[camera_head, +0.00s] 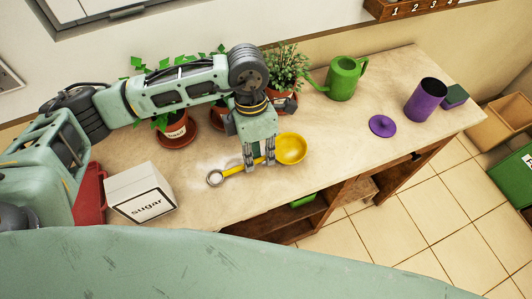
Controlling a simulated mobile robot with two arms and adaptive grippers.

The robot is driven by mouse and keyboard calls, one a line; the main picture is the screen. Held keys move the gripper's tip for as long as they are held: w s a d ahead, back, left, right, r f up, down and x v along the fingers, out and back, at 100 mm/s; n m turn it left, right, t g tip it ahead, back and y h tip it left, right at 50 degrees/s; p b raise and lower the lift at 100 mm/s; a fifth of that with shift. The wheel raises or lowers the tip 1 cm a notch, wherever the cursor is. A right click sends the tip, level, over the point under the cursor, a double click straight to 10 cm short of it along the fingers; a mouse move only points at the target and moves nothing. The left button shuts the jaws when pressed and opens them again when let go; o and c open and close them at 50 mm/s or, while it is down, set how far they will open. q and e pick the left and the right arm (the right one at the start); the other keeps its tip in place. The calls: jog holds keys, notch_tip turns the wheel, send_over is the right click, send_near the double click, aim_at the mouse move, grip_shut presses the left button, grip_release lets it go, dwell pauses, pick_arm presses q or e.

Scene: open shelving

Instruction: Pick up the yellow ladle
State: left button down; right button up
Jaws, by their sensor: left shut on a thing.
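The yellow ladle (291,148) has a round bowl at its right end and a handle running left to a pale ring-shaped end. It is over the wooden counter near its front edge. My left gripper (259,164) points down from above, with its fingers shut on the ladle's handle just left of the bowl. I cannot tell whether the ladle touches the counter or is slightly above it. My right gripper does not show.
A white sugar box (141,193) stands left of the ladle. Potted plants, including a terracotta pot (176,133), stand behind my left arm. A green watering can (343,78), purple canister (424,99) and purple lid (382,126) are right.

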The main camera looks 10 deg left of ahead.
aim_at(260, 160)
pick_arm(q)
jog(key=shift+r, duration=0.55)
notch_tip(260, 160, up, 3)
jog(key=shift+w+f+b, duration=0.1)
jog(key=shift+f+b, duration=0.05)
jog(key=shift+b, duration=0.65)
jog(key=s+d+r+b, duration=0.2)
jog(key=s+d+r, duration=0.5)
jog(key=d, duration=0.2)
jog(key=shift+s+d, duration=0.15)
